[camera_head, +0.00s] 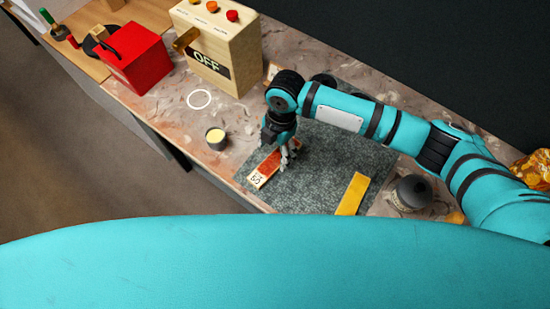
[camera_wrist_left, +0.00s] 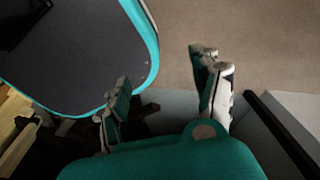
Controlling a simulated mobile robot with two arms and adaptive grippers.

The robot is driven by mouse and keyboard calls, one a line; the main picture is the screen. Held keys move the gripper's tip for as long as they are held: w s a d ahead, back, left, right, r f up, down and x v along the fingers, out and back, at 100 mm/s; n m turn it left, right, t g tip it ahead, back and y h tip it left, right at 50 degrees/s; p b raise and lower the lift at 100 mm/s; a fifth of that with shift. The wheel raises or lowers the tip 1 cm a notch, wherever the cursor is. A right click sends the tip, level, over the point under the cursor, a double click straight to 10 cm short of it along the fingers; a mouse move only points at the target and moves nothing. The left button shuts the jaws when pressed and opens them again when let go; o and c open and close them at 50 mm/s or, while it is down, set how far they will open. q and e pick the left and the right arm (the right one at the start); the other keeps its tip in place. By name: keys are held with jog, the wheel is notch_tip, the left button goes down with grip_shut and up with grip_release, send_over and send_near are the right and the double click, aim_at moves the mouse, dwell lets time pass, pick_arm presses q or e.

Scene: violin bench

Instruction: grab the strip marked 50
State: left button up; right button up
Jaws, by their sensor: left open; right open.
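A red-orange strip (camera_head: 266,168) lies at a slant on the grey mat (camera_head: 315,185). A pale label with dark digits sits at its near end; it seems to start with a 5, but I cannot read it surely. A yellow strip (camera_head: 352,194) lies further right on the mat, with no readable mark. My right gripper (camera_head: 288,156) points down at the far end of the red-orange strip, open, and hides part of that end. I cannot tell if it touches the strip. My left gripper (camera_wrist_left: 162,88) is open and empty in the left wrist view, above the floor.
A cream box marked OFF (camera_head: 225,50) and a red box (camera_head: 137,60) stand at the upper left. A small round cup (camera_head: 216,138) and a white ring (camera_head: 199,99) are left of the mat. A dark round jar (camera_head: 411,192) stands right of it.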

aim_at(275, 160)
jog(key=f, duration=0.2)
jog(key=shift+s+d+f, duration=0.15)
jog(key=shift+d+f, duration=0.05)
jog(key=shift+f, duration=0.15)
jog(key=shift+a+f, duration=0.1)
jog(key=shift+f, duration=0.4)
jog(key=c, duration=1.3)
